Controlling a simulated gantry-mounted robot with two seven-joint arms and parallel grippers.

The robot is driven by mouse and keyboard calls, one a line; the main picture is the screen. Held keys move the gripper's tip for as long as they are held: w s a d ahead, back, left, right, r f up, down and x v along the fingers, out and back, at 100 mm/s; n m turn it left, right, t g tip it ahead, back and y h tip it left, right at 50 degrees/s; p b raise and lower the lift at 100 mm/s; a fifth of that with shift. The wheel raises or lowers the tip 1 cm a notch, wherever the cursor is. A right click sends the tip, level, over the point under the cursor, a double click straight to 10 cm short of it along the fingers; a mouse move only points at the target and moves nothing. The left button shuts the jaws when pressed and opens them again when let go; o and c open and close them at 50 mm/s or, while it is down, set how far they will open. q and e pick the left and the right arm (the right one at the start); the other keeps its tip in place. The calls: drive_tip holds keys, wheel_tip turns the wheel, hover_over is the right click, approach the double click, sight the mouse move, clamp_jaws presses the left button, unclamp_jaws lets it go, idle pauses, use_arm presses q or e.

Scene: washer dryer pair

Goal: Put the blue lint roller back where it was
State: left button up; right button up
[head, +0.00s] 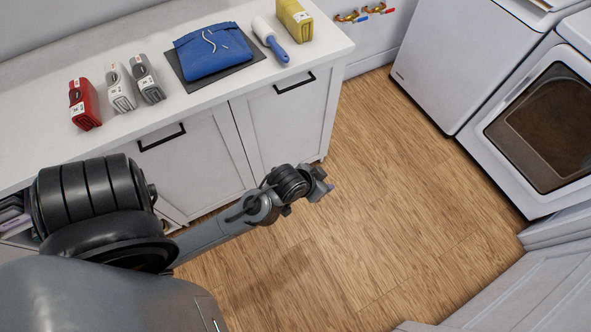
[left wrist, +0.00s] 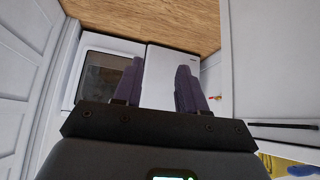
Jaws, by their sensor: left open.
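The lint roller, with a white roller head and a blue handle (head: 278,48), lies on the white counter between the folded blue garment (head: 213,52) and the yellow folded cloth (head: 295,20). My left gripper (head: 328,188) is over the floor in front of the cabinet, well away from the roller. In the left wrist view its two fingers (left wrist: 157,85) are apart with nothing between them. A small blue patch shows at that view's lower right corner; I cannot tell whether it is the roller. My right gripper is not in view.
Red (head: 84,104), white (head: 120,88) and grey (head: 147,79) folded cloths lie on the counter (head: 190,106). The garment rests on a dark mat (head: 190,86). A washer and dryer (head: 545,120) stand at the right. The wood floor (head: 400,190) between is clear.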

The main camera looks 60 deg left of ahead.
use_arm(q)
drive_tip(key=s+d+m+g+h, duration=0.1)
drive_tip(key=s+d+m+g, duration=0.2)
drive_tip(key=s, duration=0.8)
drive_tip(key=shift+s+d+r+g, duration=0.25)
drive_tip(key=shift+d+g, duration=0.25)
drive_tip(key=shift+d, duration=0.55)
